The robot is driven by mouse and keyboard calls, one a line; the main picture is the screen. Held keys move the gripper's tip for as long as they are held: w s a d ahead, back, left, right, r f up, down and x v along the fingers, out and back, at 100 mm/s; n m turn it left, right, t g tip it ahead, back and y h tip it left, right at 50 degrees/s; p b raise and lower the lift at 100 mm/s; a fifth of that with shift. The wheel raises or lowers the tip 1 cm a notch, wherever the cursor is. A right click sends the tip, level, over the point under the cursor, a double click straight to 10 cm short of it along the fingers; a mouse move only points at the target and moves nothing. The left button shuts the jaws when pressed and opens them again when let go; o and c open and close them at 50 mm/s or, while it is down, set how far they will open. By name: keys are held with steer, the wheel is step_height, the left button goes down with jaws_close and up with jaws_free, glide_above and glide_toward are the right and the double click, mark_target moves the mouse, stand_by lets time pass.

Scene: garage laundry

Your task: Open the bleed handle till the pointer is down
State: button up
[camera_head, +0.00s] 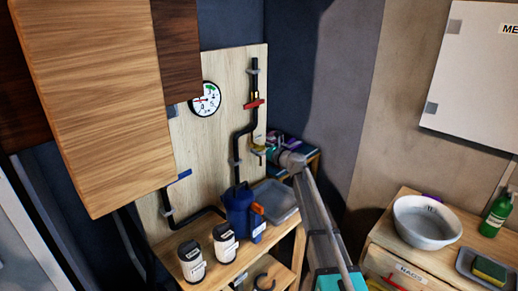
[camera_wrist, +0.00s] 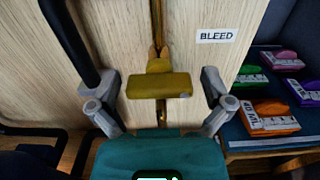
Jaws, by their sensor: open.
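The yellow bleed handle (camera_wrist: 160,86) sits crosswise on a brass pipe in the wrist view, below a label reading BLEED (camera_wrist: 215,35). My gripper (camera_wrist: 160,82) is open, one finger on each side of the handle, with visible gaps and no grip. In the head view my gripper (camera_head: 270,153) is at the lower right of the wooden board (camera_head: 215,65), by the small yellow handle (camera_head: 259,148), which is partly hidden. The round gauge (camera_head: 205,99) is on the board; its pointer is small and seems to point left.
A red handle (camera_head: 254,104) is on the black pipe above, and a blue handle (camera_head: 184,175) is lower left. A blue jug (camera_head: 238,212), two jars and a grey tray (camera_head: 276,200) stand on the bench below. Coloured packs (camera_wrist: 270,115) lie on a shelf at right.

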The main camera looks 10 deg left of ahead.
steer(key=c, duration=1)
steer(key=shift+o, duration=0.2)
steer(key=shift+a, duration=0.1)
steer(key=shift+n, duration=0.3)
steer(key=n, duration=0.4)
steer(key=shift+s, duration=0.15)
steer(key=n, duration=0.6)
steer(key=shift+s+f, duration=0.15)
